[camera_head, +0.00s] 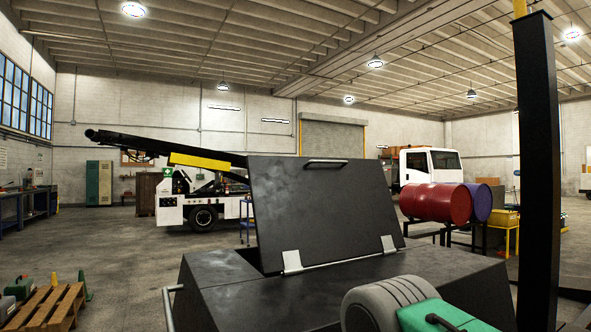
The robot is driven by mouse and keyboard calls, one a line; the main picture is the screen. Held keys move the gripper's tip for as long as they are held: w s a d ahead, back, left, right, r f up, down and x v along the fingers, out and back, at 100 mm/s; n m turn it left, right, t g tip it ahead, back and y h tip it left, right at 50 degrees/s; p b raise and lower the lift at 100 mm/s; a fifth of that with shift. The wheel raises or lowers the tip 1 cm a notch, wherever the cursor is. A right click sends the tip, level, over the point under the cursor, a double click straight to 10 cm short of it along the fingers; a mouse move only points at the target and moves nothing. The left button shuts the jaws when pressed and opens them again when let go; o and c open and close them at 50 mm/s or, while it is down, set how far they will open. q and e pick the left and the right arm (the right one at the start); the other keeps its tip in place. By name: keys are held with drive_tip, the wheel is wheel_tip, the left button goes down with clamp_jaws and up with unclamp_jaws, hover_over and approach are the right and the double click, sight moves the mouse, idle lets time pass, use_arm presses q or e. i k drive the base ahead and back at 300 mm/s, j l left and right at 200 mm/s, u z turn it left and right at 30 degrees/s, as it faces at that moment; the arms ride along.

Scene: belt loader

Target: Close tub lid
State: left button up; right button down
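The tub (250,305) is a large dark grey box in the lower middle of the head view. Its lid (325,210) is a flat dark panel standing open, raised steeply above the tub. Two silver hinges (291,262) join the lid's lower edge to the tub's top. Neither of my grippers is in view.
A grey and green object (425,312) is close in front of the tub at bottom right. A black post (537,170) stands at right. Red (434,202) and purple drums lie on a rack behind. A belt loader (200,200) and wooden pallet (45,306) are at left.

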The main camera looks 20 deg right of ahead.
sight(309, 213)
drive_tip(key=l+u, duration=0.7)
drive_tip(key=u, duration=0.15)
drive_tip(key=k+l+u, duration=0.1)
drive_tip(key=l+u, duration=0.2)
drive_tip(key=u, duration=0.15)
drive_tip(key=k+l+u, duration=0.15)
drive_tip(key=l+u, duration=0.15)
drive_tip(key=u, duration=0.15)
